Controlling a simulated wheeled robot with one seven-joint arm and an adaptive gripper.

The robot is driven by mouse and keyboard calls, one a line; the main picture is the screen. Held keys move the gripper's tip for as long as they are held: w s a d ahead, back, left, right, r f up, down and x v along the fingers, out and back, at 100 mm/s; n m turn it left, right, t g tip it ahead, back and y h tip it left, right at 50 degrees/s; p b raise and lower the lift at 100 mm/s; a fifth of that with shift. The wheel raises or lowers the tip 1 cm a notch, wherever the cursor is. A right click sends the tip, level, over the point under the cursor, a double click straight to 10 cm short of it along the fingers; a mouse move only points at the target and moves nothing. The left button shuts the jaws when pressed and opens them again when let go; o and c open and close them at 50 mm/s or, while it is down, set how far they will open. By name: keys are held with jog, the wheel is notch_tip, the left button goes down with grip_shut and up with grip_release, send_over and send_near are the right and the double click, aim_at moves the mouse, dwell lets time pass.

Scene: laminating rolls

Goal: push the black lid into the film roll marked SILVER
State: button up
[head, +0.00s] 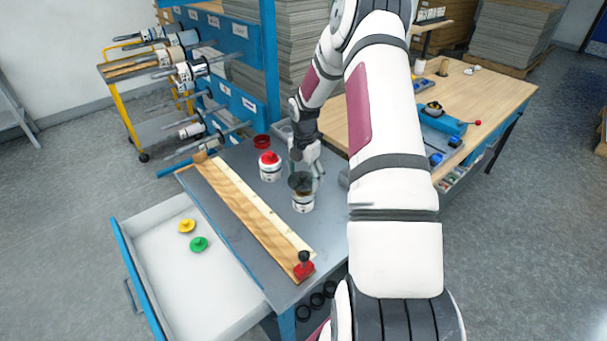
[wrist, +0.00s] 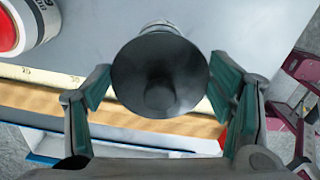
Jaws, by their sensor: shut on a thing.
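The black lid (head: 301,183) is a dark flanged disc with a central stub. In the wrist view the lid (wrist: 160,75) fills the space between the two finger pads of my gripper (wrist: 161,88), its stub facing the camera. In the head view my gripper (head: 307,162) holds it from above, over a white film roll (head: 303,204). The lid hides the roll's mouth, and I cannot tell whether it touches the roll or how deep it sits. Only a sliver of this roll (wrist: 160,25) shows in the wrist view. Its marking is too small to read.
A second white roll (head: 270,172) with a red lid stands to the left. A wooden ruler bar (head: 250,215) with a red-based stamp-like knob (head: 304,267) lies along the table. The open drawer (head: 190,275) holds a yellow lid (head: 187,226) and a green lid (head: 198,244).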

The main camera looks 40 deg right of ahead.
jog(key=shift+f+b, duration=0.5)
jog(key=shift+f, duration=1.3)
jog(key=shift+s+a+f, duration=0.1)
jog(key=shift+f, duration=0.15)
jog(key=o, duration=1.2)
jog(key=shift+r, duration=0.15)
jog(key=shift+r, duration=0.25)
notch_tip(320, 180, up, 11)
jog(key=shift+r, duration=0.15)
